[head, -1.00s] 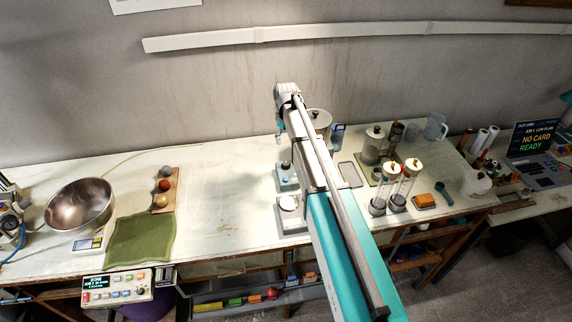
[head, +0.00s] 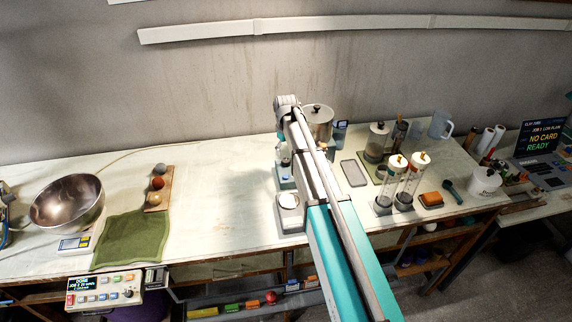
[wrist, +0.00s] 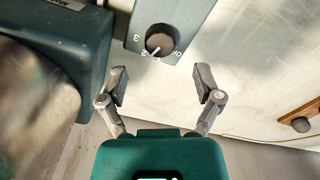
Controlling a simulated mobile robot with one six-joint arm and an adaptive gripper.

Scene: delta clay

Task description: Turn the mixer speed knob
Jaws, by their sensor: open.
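The mixer speed knob (wrist: 160,41) shows in the wrist view as a dark round dial with a pale pointer line. It sits on the end of a blue-grey housing (wrist: 193,14), with the marks 3, 2, 1 and OFF around it. The pointer lies toward the lower left, near the 1 and 2 marks. My gripper (wrist: 161,88) is open and empty, its fingers apart just below the knob in the picture and not touching it. In the head view the teal mixer housing (head: 286,175) is partly hidden behind my arm.
A blue-grey box-like part (wrist: 85,40) and a large shiny rounded surface (wrist: 35,100) are close on the left in the wrist view. In the head view, a steel bowl (head: 68,203), a green cloth (head: 133,241) and a lidded pot (head: 318,122) stand on the bench.

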